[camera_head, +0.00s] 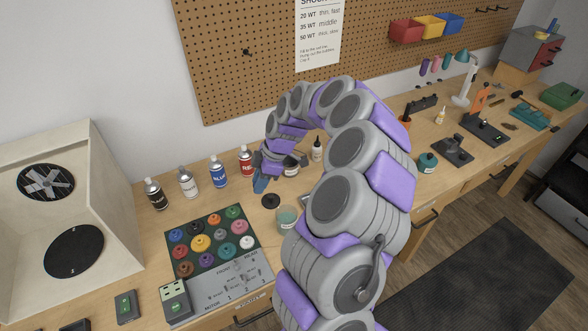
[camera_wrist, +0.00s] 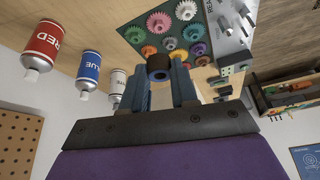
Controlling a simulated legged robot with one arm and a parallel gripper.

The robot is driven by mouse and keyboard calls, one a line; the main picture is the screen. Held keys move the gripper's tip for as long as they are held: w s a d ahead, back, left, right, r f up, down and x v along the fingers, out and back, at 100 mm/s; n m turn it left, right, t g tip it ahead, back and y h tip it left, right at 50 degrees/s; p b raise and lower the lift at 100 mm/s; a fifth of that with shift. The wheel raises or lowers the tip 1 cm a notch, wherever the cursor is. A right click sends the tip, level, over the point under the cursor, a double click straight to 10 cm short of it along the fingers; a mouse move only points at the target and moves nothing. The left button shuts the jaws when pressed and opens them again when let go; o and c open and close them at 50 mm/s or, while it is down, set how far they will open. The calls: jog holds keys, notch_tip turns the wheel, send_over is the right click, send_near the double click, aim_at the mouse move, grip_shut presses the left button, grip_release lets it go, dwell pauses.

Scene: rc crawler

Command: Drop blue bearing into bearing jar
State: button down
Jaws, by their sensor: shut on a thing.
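My gripper (camera_head: 262,180) points down above the bench, in front of the spray cans. The bearing is too small to make out in the head view. A glass jar (camera_head: 287,219) with a pale label stands on the bench, below and to the right of the gripper. A black round lid (camera_head: 270,201) lies beside it. Another labelled jar (camera_head: 291,170) is partly hidden behind the gripper; I cannot read either label.
A green gear board (camera_head: 205,238) with several coloured gears lies at front left. Spray cans, including a blue (camera_head: 218,172) and a red one (camera_head: 246,161), stand along the wall. A small dropper bottle (camera_head: 317,150) is behind my arm. A fan box (camera_head: 70,200) is far left.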

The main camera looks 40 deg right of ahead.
jog(key=s+d+n+g+p, duration=0.1)
jog(key=s+d+n+p, duration=0.15)
jog(key=s+d, duration=0.5)
jog(key=shift+n, duration=0.35)
jog(key=f, duration=0.3)
jog(key=w+f, duration=0.1)
jog(key=shift+a+f, duration=0.25)
jog(key=shift+f, duration=0.1)
jog(key=c, duration=1.2)
grip_release()
jog(key=shift+d+y, duration=0.2)
jog(key=shift+y, duration=0.1)
jog(key=o, duration=0.4)
jog(key=shift+a+r, duration=0.1)
jog(key=shift+a, duration=0.6)
jog(key=v, duration=1.7)
jog(key=shift+w+d+r, duration=0.15)
jog(key=shift+w, duration=0.15)
